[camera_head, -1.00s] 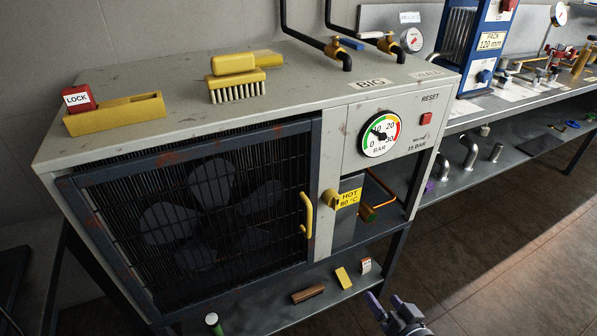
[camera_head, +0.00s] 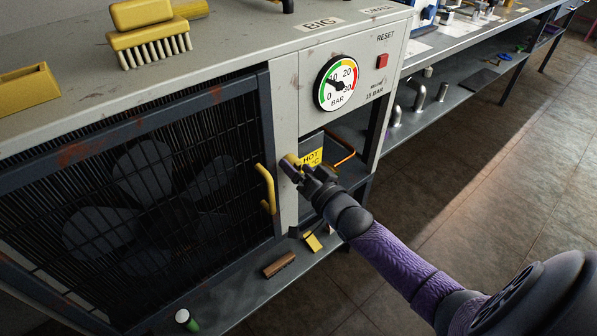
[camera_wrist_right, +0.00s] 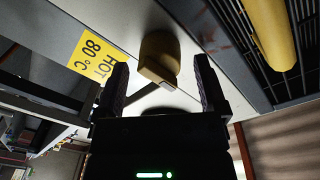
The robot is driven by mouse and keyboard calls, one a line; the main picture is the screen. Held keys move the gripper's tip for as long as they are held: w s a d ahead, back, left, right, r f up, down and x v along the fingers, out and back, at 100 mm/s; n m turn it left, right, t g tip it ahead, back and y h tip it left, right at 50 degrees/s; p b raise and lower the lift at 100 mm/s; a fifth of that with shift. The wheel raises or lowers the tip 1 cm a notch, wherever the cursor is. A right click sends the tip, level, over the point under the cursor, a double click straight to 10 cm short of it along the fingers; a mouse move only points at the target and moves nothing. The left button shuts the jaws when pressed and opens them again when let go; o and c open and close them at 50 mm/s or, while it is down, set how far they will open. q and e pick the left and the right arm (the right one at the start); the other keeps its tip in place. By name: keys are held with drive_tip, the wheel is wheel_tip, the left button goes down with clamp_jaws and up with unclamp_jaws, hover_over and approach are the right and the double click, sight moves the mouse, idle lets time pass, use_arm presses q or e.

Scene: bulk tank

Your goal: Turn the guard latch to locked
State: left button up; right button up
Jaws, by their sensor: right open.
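The guard latch (camera_head: 289,161) is a small yellow knob on the grey post right of the guard door. In the right wrist view the latch (camera_wrist_right: 158,58) is a blunt yellow-brown block standing out from the pale panel. My right gripper (camera_head: 296,170) is at the latch, its fingers partly covering it in the head view. In the wrist view the right gripper (camera_wrist_right: 161,75) is open, with one finger on each side of the latch and gaps visible. The mesh guard door (camera_head: 268,110) looks closed, with a yellow handle (camera_head: 267,190). My left gripper is out of view.
A yellow HOT label (camera_head: 313,157) and a copper pipe (camera_head: 345,159) sit in the opening right of the latch. A pressure gauge (camera_head: 336,83) and red reset button (camera_head: 382,61) are above. A brown block (camera_head: 279,264) lies on the lower shelf.

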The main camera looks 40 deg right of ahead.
drive_tip(key=c, duration=1.2)
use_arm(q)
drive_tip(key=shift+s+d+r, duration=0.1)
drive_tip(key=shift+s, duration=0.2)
use_arm(e)
clamp_jaws()
